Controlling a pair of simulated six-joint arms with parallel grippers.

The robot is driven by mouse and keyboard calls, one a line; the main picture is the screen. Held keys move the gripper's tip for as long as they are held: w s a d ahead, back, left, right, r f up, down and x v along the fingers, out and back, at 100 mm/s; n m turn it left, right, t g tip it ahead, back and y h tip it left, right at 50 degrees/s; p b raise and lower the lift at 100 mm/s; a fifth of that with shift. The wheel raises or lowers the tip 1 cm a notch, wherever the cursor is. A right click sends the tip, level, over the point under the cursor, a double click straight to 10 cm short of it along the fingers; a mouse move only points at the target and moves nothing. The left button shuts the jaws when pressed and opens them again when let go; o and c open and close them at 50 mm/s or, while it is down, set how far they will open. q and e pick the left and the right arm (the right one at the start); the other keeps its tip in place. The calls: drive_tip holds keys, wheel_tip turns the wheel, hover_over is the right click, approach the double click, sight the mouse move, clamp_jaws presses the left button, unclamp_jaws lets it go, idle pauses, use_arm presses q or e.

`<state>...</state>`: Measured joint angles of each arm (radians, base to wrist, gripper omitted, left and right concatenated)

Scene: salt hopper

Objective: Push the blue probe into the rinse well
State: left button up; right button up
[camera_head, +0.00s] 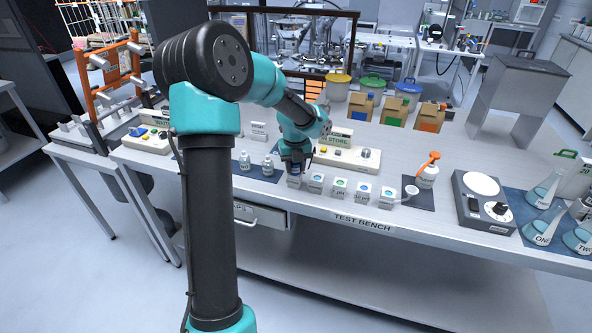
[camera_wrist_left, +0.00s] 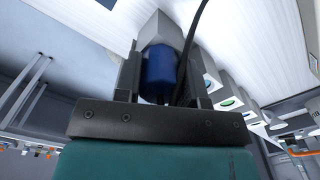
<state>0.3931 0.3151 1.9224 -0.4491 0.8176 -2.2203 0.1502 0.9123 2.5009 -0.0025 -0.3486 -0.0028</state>
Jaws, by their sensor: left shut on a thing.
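My left gripper (camera_head: 294,168) is over the front edge of the test bench, at the left end of a row of small white blocks. In the left wrist view the gripper (camera_wrist_left: 160,85) is shut on the blue probe (camera_wrist_left: 158,76), with a dark cable beside it. The probe's far end meets a pale block (camera_wrist_left: 163,27), and its tip is hidden there. In the head view this leftmost block (camera_head: 293,181) sits directly under the gripper. I cannot read its label or tell how deep the probe is. My right gripper is not in view.
Several white wells with coloured tops, such as this one (camera_head: 339,188), stand close to the right. Two small bottles (camera_head: 256,163) stand on a dark mat to the left. A control panel (camera_head: 345,155) lies behind. A scale (camera_head: 483,198) and flasks (camera_head: 543,193) are farther right.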

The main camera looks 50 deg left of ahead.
use_arm(q)
drive_tip(key=shift+r, duration=0.15)
drive_tip(key=shift+r, duration=3.85)
